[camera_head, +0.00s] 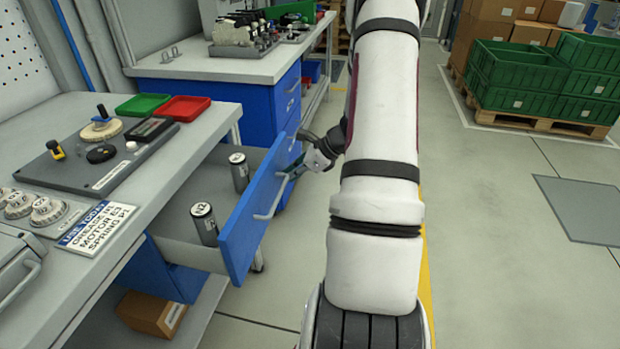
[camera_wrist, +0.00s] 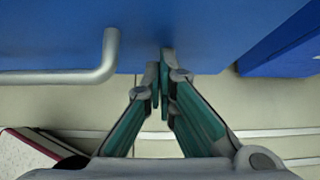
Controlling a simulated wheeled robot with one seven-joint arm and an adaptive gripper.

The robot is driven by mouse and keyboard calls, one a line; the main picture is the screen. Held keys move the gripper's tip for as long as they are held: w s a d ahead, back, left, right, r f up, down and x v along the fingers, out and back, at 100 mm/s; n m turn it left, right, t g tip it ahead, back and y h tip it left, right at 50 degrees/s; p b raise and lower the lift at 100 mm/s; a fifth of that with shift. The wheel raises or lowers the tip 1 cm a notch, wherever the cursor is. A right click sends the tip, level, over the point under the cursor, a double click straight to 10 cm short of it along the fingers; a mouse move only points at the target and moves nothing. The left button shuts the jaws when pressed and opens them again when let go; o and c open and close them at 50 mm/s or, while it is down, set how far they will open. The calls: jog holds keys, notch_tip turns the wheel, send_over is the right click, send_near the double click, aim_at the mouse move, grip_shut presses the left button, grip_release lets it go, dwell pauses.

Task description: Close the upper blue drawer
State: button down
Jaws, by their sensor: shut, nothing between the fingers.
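The upper blue drawer (camera_head: 247,221) is pulled out from the bench in the head view, with its blue front and bar handle (camera_head: 272,198) toward the aisle. Two cans, one near the front (camera_head: 204,224) and one farther back (camera_head: 239,172), stand inside it. My gripper (camera_head: 290,176) is at the far end of the drawer front, on its outer side. In the wrist view my gripper (camera_wrist: 160,85) is shut and empty, its fingertips at the blue front (camera_wrist: 215,30), right of the handle (camera_wrist: 100,60). I cannot tell whether they touch it.
The bench top (camera_head: 150,200) holds a dark fixture board (camera_head: 85,170), a green tray (camera_head: 142,104), a red tray (camera_head: 180,108) and a sign (camera_head: 95,226). A second bench with a blue cabinet (camera_head: 268,112) stands behind. Green crates (camera_head: 520,80) are at the right; the floor (camera_head: 490,220) between is clear.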

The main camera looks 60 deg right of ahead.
jog(key=w+a, duration=0.2)
jog(key=w, duration=0.3)
jog(key=w+a, duration=0.2)
jog(key=w, duration=0.3)
jog(key=w+a+b, duration=0.1)
jog(key=w+a, duration=0.1)
jog(key=w, duration=0.4)
jog(key=shift+a, duration=0.35)
jog(key=shift+w+a, duration=0.1)
jog(key=shift+w, duration=0.15)
jog(key=shift+r, duration=0.1)
